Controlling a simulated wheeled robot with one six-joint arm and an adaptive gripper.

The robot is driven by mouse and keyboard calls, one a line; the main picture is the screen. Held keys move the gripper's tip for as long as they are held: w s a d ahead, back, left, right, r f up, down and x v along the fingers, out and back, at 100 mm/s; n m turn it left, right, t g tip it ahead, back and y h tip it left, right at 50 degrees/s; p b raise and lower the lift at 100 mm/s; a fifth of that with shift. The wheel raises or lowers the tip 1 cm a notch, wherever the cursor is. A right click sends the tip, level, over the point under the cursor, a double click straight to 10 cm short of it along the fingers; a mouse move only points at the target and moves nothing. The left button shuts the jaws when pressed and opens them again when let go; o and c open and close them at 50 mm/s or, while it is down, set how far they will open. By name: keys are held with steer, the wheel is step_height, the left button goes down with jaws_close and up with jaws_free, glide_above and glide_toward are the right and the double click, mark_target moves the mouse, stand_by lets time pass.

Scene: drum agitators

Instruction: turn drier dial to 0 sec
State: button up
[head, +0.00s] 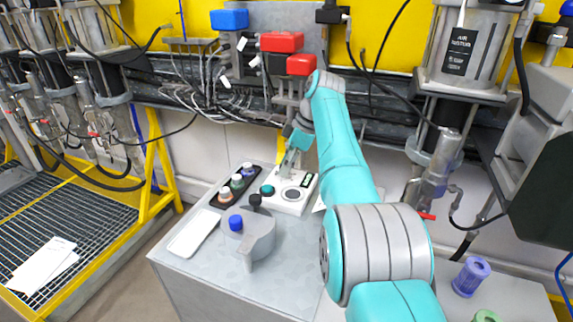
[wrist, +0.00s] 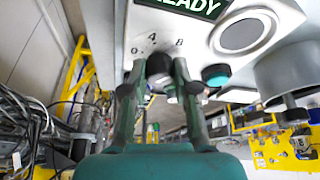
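The drier (head: 293,190) is a white box with a green-lit display, a round grey disc and a teal button, on the grey cabinet top. In the wrist view its panel (wrist: 200,30) shows part of a "READY" display, and a 4 and an 8 are legible above the dark dial (wrist: 159,68). My gripper (wrist: 159,74) has one finger on each side of the dial, close to it; I cannot tell if both touch it. The dial's pointer cannot be read. In the head view my gripper (head: 286,166) is at the drier's back left, and the dial is hidden there.
A teal button (wrist: 215,75) lies right beside the right finger. A dark tray with several jars (head: 237,184) stands left of the drier. A grey lidded vessel with a blue knob (head: 249,236) and a white tablet-like plate (head: 193,233) are in front. Cables hang behind.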

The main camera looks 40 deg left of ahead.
steer(key=o, duration=0.3)
steer(key=shift+o, duration=0.2)
steer(key=shift+r, duration=0.1)
steer(key=v, duration=0.7)
steer(key=shift+w+d+r, duration=0.1)
